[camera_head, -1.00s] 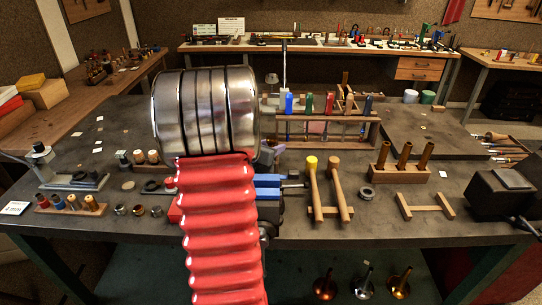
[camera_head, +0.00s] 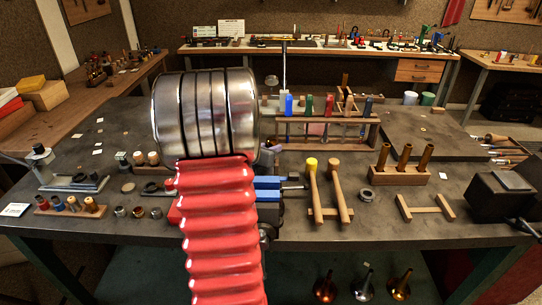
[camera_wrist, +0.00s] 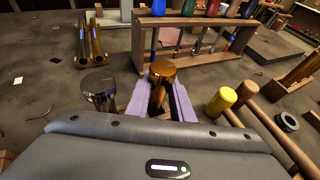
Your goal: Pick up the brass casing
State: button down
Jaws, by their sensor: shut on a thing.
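The brass casing (camera_wrist: 162,70) shows in the wrist view as a shiny brown-gold cylinder with a wider round top. It stands roughly upright in the picture between the two purple-padded fingers of my gripper (camera_wrist: 159,98), which are shut on it from left and right. Its lower part is partly hidden by the fingers and the gripper body, so I cannot tell whether its base touches the bench. In the head view my red and silver arm hides the casing and most of the gripper.
A shiny metal cylinder (camera_wrist: 98,88) stands close left of the gripper. A yellow-headed mallet (camera_wrist: 221,101) lies close right. A wooden tool rack (camera_head: 318,117) is behind. A block with brass tubes (camera_head: 400,175) stands further right.

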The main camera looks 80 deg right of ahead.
notch_tip(320, 180, up, 10)
dwell(0.6)
jog(key=shift+s, duration=0.1)
dwell(0.5)
